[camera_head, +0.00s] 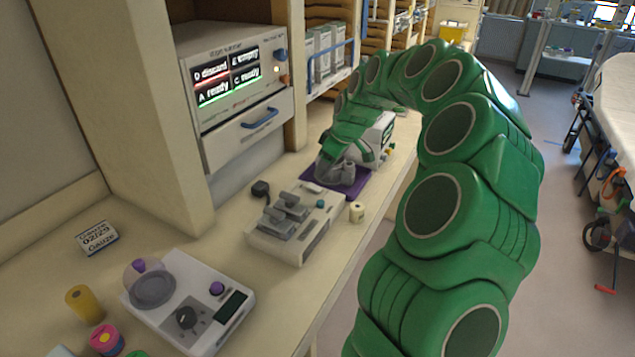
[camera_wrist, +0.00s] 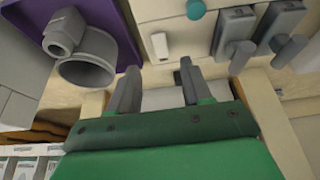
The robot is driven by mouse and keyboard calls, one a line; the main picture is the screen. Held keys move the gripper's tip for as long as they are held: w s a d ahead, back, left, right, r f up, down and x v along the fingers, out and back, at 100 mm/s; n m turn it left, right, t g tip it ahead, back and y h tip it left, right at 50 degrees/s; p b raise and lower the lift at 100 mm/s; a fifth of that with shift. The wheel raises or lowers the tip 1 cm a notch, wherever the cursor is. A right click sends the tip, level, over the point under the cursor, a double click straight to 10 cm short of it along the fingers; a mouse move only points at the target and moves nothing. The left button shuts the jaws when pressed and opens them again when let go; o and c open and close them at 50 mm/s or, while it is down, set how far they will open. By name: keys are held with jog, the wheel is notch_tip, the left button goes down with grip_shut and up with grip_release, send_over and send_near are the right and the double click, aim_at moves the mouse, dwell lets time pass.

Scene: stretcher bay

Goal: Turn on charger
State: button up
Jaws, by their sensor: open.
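The charger (camera_head: 283,247) is a pale box on the counter with several grey battery-like blocks in its top and a teal knob (camera_head: 320,203) at its far right end. In the wrist view the charger (camera_wrist: 195,42) fills the upper right. There the teal knob (camera_wrist: 195,9) and a small white rocker-like piece (camera_wrist: 160,45) show on it. My gripper (camera_wrist: 157,78) is open with nothing between its fingers. In the picture, the white piece lies just above the gap between the fingertips; contact cannot be told. In the head view my arm hides most of the gripper.
A purple mat (camera_wrist: 112,22) bears a grey cup-shaped device (camera_wrist: 85,55) beside the charger. A small cream cylinder (camera_head: 356,211) stands near the counter edge. A scale-like device (camera_head: 215,315) is at front left. A display unit (camera_head: 240,75) stands behind.

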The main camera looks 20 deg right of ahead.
aim_at(315, 187)
jog(key=shift+x, duration=3.55)
grip_shut()
